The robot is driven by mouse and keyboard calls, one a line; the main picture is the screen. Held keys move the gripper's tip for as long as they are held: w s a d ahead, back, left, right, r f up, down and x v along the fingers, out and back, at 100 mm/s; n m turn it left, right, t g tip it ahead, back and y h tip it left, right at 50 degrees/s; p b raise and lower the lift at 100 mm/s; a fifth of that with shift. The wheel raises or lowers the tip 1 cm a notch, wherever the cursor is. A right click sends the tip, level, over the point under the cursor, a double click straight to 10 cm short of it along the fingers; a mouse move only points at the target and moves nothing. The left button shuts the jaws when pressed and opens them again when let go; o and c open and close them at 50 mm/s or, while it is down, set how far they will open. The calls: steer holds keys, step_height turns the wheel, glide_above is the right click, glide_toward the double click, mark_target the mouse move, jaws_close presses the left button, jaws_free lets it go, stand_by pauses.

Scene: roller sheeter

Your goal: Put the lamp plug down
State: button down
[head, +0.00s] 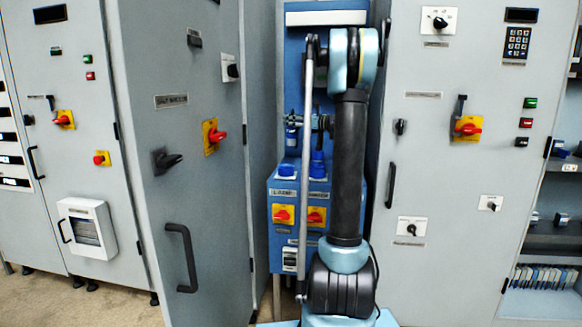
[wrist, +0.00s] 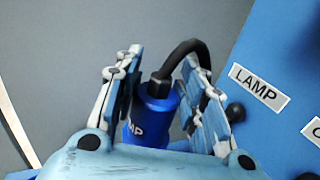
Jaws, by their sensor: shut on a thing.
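The lamp plug (wrist: 152,108) is a blue cylinder with white lettering, partly hidden, and a black cable comes out of its top. In the wrist view it sits between the two fingers of my gripper (wrist: 162,60), which is shut on it. The cable bends over behind the right finger. A white "LAMP" label (wrist: 259,87) is on the blue panel to the right of the gripper.
The blue socket panel (head: 276,234) carries blue-lidded sockets (head: 286,171) and red-on-yellow switches (head: 283,214). It stands in a narrow gap between the left grey cabinet door (head: 180,130) and the right grey cabinet (head: 450,160). Handles and knobs stick out from both.

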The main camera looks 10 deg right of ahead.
mark_target(291, 141)
steer(key=shift+w+f, duration=0.15)
steer(key=shift+w, duration=0.1)
step_height(291, 141, down, 5)
steer(key=shift+w+a+r, duration=0.15)
steer(key=shift+f, duration=2.5)
steer(key=c, duration=1)
jaws_free()
steer(key=v, duration=0.7)
steer(key=shift+s+d, duration=0.25)
